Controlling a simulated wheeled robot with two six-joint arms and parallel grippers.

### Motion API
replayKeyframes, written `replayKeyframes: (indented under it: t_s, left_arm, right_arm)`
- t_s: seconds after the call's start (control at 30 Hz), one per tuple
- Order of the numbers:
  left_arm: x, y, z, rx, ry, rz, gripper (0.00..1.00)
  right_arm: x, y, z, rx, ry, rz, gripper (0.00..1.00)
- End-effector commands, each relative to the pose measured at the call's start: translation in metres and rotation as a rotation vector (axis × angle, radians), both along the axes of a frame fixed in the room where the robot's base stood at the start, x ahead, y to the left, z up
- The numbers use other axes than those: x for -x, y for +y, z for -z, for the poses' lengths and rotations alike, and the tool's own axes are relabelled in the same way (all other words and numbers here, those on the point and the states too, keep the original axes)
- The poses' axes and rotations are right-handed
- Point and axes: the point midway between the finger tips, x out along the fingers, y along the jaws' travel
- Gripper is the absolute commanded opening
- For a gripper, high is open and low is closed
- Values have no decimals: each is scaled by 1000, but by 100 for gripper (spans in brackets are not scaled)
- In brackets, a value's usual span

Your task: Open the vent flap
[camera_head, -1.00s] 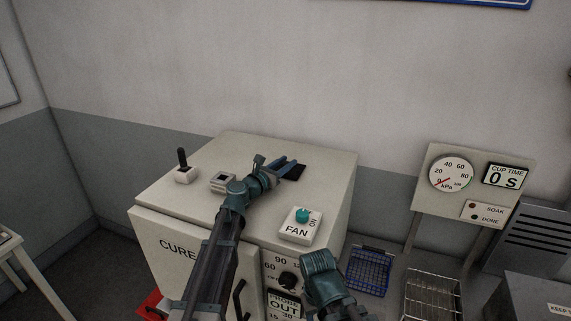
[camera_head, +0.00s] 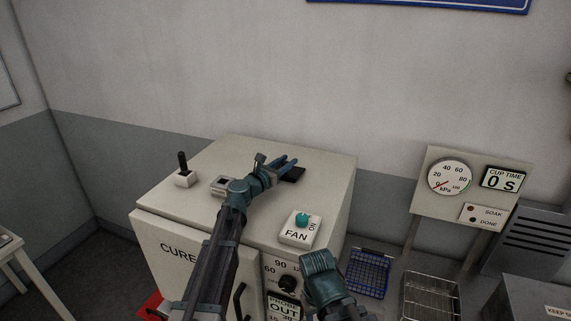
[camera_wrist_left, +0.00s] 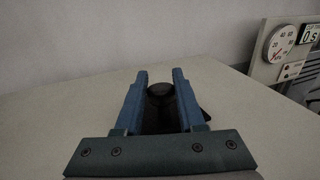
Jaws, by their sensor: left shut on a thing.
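The vent flap (camera_head: 293,176) is a small dark plate on top of the cream CURE cabinet (camera_head: 225,160), near its back right. My left gripper (camera_head: 288,163) is over it, with its blue fingers pointing toward the back. In the left wrist view the fingers (camera_wrist_left: 160,82) stand on either side of a dark rounded knob (camera_wrist_left: 160,89) and are shut on it. A dark edge of the flap (camera_wrist_left: 205,115) shows beside the right finger. The fingers hide much of the flap, so its exact angle cannot be told.
A FAN switch box (camera_head: 299,231) with a teal knob sits at the cabinet top's front right. A black lever on a white base (camera_head: 184,178) stands at the left. A small box (camera_head: 221,187) is beside my left arm. A blue basket (camera_head: 368,271) is to the right.

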Motion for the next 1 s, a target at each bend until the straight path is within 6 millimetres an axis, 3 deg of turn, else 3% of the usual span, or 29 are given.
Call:
replayKeyframes:
  t_s: [0.4,1.0]
  left_arm:
    - [-23,-6,-20,1,0,-2,0]
    - [-31,-8,-23,-1,-1,-4,0]
  right_arm:
    - [0,0,-20,0,1,-2,50]
    - [0,0,-23,0,1,-2,50]
